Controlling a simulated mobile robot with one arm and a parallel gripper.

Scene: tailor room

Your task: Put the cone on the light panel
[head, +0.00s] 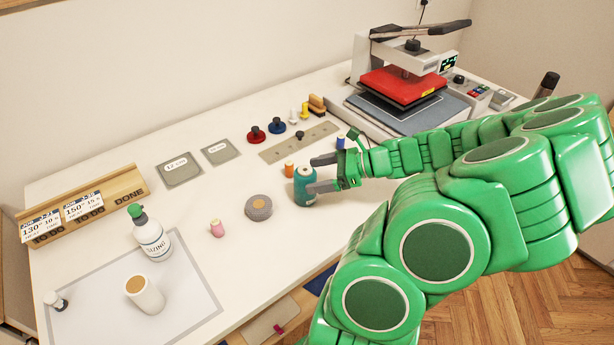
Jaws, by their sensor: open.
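A teal thread cone (304,193) stands on the white table near its front edge. My gripper (316,174) comes in from the right with its fingers apart. The fingers reach to the teal cone, one near its top and one across its right side; I cannot tell whether they touch it. The light panel looks to be the flat pale sheet with a grey border (190,290) at the lower left. A white cone-like spool with a tan top (145,297) stands on it, as does a white bottle with a green cap (150,238) towards its far edge.
Close to the teal cone are a small orange spool (289,169), a grey round disc (259,207) and a pink spool (217,228). A heat press (402,85) stands at the back right. A wooden card rack (85,207) is at the left. The panel's right part is bare.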

